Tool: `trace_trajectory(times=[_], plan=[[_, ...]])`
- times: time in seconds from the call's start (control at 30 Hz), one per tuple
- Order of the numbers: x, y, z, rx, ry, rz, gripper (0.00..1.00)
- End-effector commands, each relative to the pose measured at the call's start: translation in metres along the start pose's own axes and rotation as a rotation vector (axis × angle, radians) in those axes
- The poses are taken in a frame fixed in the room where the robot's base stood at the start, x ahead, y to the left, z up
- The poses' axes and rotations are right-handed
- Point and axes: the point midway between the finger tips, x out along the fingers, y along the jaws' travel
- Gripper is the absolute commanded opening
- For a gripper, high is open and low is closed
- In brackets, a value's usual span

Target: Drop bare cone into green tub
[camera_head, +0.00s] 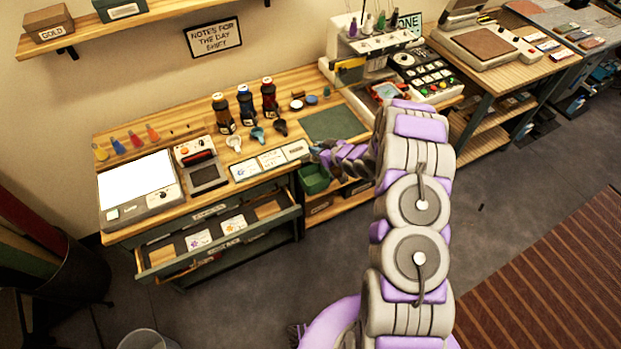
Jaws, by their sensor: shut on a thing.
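The green tub (314,179) sits on the lower level, in the gap just right of the open drawer, under the front edge of the worktop. My gripper (318,153) is just above the tub, small in view and partly hidden by my own wrist. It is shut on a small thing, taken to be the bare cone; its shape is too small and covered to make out. Several coloured cones (381,21) stand on top of the white sewing machine (372,42) at the back.
An open drawer (160,257) with cards juts out at left of the tub. A dark green mat (335,123) lies behind my gripper. Open floor is in front.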

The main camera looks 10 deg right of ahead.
Motion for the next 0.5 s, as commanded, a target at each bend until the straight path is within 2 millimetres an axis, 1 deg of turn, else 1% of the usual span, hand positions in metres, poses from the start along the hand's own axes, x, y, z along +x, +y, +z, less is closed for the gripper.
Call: trace_trajectory(times=[0.03, 0.17, 0.37, 0.5], plan=[[0.000, 0.002, 0.005, 0.000, -0.001, -0.006, 0.00], [0.002, 0.001, 0.011, -0.003, -0.002, -0.013, 0.00], [0.010, -0.003, 0.022, -0.006, -0.005, -0.013, 0.00], [0.019, -0.005, 0.035, -0.007, -0.006, -0.012, 0.00]])
